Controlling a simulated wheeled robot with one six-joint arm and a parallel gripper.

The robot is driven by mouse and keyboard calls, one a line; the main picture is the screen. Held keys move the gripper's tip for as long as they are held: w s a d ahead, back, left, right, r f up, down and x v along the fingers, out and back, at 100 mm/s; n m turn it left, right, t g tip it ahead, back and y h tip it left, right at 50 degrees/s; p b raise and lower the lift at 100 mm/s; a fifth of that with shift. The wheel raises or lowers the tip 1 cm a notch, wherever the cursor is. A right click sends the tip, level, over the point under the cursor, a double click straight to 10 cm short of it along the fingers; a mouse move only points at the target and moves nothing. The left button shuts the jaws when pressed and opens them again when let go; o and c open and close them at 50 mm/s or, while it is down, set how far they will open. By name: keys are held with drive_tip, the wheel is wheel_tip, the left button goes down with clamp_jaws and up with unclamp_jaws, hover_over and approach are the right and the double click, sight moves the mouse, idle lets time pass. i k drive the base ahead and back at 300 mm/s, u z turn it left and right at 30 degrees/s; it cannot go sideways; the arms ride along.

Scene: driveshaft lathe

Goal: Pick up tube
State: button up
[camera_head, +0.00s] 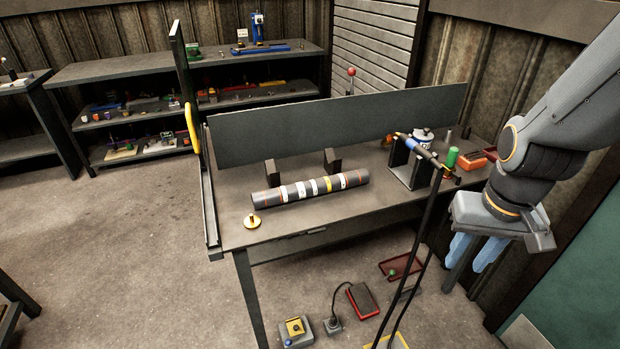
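The tube (311,188) is a dark cylinder with white, yellow and orange bands. It lies on its side on the grey workbench (370,195), in front of two small dark blocks. My gripper (468,262) hangs at the right, fingers pointing down, beyond the bench's right part in the picture.
A tall dark panel with a yellow handle (190,127) stands at the bench's left end. A dark stand (407,164), a green cylinder (452,157) and cables crowd the right. Pedals (362,300) lie on the floor.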

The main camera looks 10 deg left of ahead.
sight(313, 187)
drive_tip(key=u, duration=0.7)
drive_tip(key=i, duration=0.95)
drive_tip(key=u, duration=0.9)
